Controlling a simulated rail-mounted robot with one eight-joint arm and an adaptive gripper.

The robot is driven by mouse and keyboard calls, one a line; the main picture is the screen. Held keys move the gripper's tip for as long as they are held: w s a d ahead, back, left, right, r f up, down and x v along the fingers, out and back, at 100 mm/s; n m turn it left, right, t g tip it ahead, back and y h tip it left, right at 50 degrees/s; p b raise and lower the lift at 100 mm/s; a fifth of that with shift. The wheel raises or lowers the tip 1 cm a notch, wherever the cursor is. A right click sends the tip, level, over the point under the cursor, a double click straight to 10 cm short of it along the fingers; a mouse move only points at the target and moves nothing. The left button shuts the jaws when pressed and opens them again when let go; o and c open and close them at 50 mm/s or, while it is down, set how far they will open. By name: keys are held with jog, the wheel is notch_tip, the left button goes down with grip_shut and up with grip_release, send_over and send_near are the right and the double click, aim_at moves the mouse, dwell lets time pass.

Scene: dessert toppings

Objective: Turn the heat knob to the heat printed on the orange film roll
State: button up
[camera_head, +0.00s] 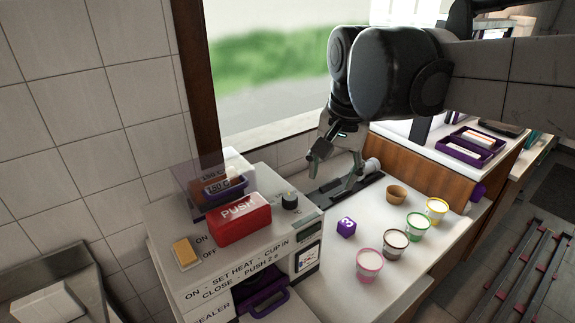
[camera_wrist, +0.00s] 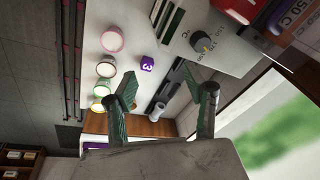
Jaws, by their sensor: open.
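The film roll (camera_head: 230,187) lies in a purple translucent holder on top of the sealer and looks orange-brown. Its dark label reads 150 C; part of it also shows in the wrist view (camera_wrist: 290,14). The heat knob (camera_head: 290,201) is a dark round dial with a yellow mark, on the sealer's top right of the red PUSH block. In the wrist view, both fingers (camera_wrist: 168,92) show with a wide gap.
The red PUSH block (camera_head: 240,219) and a yellow ON/OFF switch (camera_head: 185,253) sit on the sealer (camera_head: 165,235). A purple cube marked 3 (camera_head: 346,227) and several cups (camera_head: 396,242) stand on the white counter (camera_head: 330,265). A dark rail-like object (camera_head: 345,189) lies below my gripper.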

notch_tip(320, 180, up, 3)
jog(key=m+g+p, duration=0.2)
send_over(290, 197)
jog(key=shift+h, duration=0.3)
notch_tip(290, 197, down, 14)
jog(key=shift+r+p, duration=0.2)
jog(key=shift+p, duration=0.25)
jog(key=c, duration=1.1)
